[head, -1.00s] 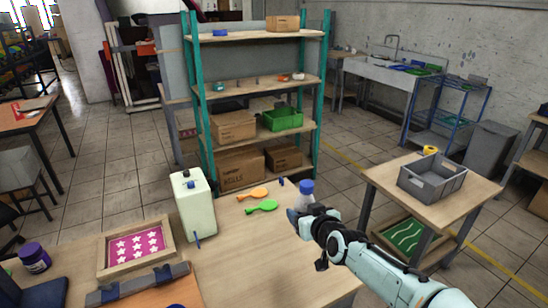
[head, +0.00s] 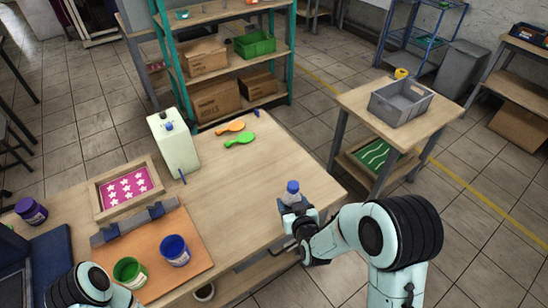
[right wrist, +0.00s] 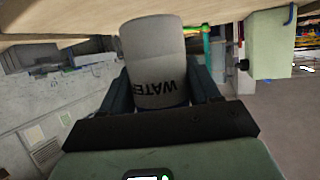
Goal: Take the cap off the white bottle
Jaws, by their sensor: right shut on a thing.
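The white bottle (head: 290,199) stands upright near the right edge of the table, its blue cap (head: 292,186) on top. My right gripper (head: 296,209) is shut on the bottle's body, below the cap. In the right wrist view the bottle (right wrist: 152,45) appears upside down between the fingers, with an inverted WATER label; its cap is mostly hidden there. I cannot tell whether its base touches the table. Part of my left arm shows at the bottom left of the head view, but its gripper is out of frame.
The table (head: 225,205) is clear left of the bottle. It holds a white jug (head: 174,148), orange (head: 230,126) and green (head: 240,139) paddles, a framed star screen (head: 126,187), and green (head: 129,270) and blue (head: 174,250) paint pots. A side table with a grey crate (head: 401,101) stands right.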

